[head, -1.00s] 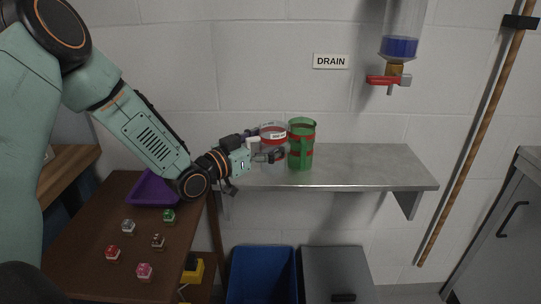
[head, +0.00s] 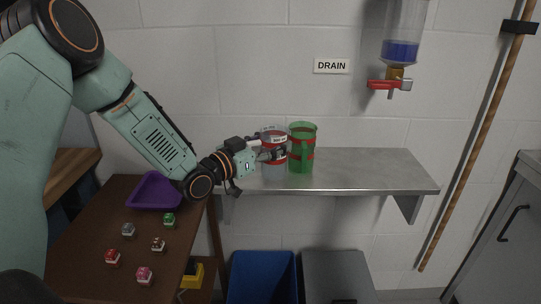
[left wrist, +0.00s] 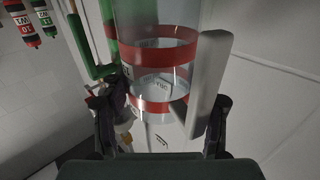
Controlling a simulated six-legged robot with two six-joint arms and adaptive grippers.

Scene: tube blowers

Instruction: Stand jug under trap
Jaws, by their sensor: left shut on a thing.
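A clear jug (head: 272,167) with red bands stands upright at the left part of the grey wall shelf. My left gripper (head: 264,150) is shut on it from the left, at its upper half. In the left wrist view the clear jug (left wrist: 160,58) fills the middle, between the fingers (left wrist: 162,125); a pale upright bar shows on its right side. The trap (head: 400,50), a clear bowl holding blue liquid, hangs on the wall at the upper right, above the shelf. Its red lever (head: 380,85) lies sideways beside the brass valve. My right gripper is not in view.
A green jug (head: 302,135) with red bands stands just right of the clear jug. The shelf (head: 375,175) is bare to its right, below the trap. A DRAIN sign (head: 331,66) is on the wall.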

